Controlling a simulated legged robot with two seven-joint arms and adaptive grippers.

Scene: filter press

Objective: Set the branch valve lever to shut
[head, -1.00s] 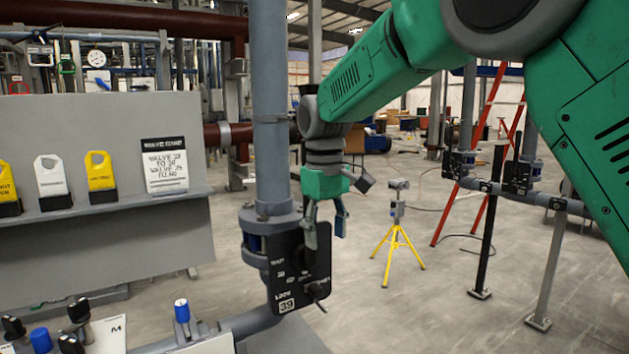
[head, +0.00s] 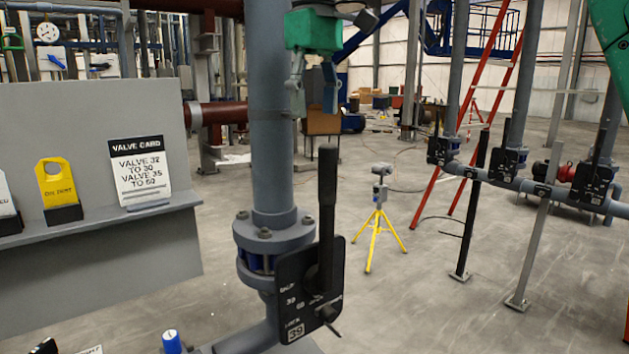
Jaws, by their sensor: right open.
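The branch valve stands on the grey vertical pipe (head: 266,110), with a black plate (head: 290,290) marked 39 on its front. Its black lever (head: 327,215) points straight up from the plate. My right gripper (head: 313,105) hangs at the top of the view, fingers down and apart, with nothing between them. It is above the lever's top end and apart from it in the picture. The small lettering on the plate is hard to read. My left gripper is out of the view.
A grey panel with a shelf (head: 100,215) stands at left, holding a valve card (head: 140,175) and a yellow tag (head: 59,190). A yellow tripod (head: 378,235) and red ladder (head: 492,110) stand behind. More lever valves (head: 510,160) line a pipe at right.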

